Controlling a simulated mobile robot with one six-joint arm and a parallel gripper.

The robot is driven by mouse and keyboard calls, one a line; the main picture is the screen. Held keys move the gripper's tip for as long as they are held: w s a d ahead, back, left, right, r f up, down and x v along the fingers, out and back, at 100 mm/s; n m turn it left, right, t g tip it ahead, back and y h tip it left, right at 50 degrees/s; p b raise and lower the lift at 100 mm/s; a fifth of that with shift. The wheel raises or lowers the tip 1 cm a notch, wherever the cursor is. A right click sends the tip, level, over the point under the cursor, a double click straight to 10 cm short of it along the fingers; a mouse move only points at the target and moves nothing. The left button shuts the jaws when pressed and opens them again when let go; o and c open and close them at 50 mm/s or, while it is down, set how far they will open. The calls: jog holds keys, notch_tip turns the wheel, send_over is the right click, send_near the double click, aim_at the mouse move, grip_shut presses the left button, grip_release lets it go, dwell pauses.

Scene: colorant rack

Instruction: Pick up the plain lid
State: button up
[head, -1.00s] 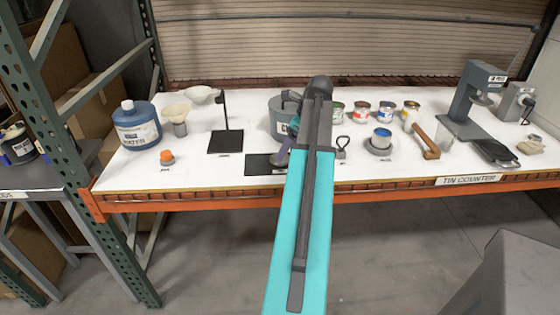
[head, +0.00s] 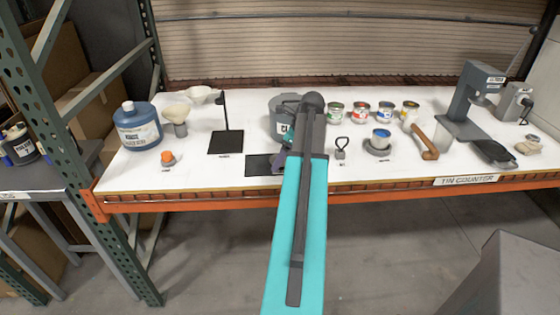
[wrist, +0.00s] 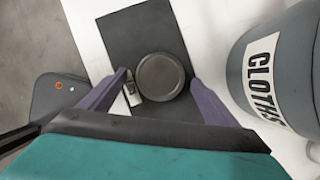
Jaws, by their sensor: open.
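A round, plain dark grey lid (wrist: 160,76) lies on a black mat (wrist: 118,32) in the wrist view. My gripper (wrist: 159,79) is open, with one purple finger on each side of the lid. I cannot tell whether either finger touches it. In the head view the black mat (head: 258,165) shows left of my arm. My gripper (head: 281,160) is mostly hidden there, and I cannot make out the lid behind it.
A grey bin marked CLOTHS (wrist: 262,88) stands close to the right finger, beside the mat. A small labelled tag (wrist: 132,94) lies left of the lid. In the head view, a dark stand (head: 226,142) is to the left and a small looped weight (head: 341,149) to the right.

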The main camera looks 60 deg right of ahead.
jog(key=shift+c, duration=0.2)
dwell(0.3)
jog(key=c, duration=1.1)
jog(key=shift+o, duration=0.2)
jog(key=shift+r, duration=0.15)
jog(key=shift+r+b, duration=0.6)
jog(key=shift+r, duration=0.85)
jog(key=s+b, duration=0.1)
jog(key=s, duration=0.4)
jog(key=s+r+b, duration=0.1)
jog(key=s, duration=0.4)
jog(key=s+b, duration=0.1)
jog(key=s, duration=0.5)
jog(key=shift+a+r, duration=0.35)
jog(key=shift+r, duration=0.05)
jog(key=shift+s, duration=0.15)
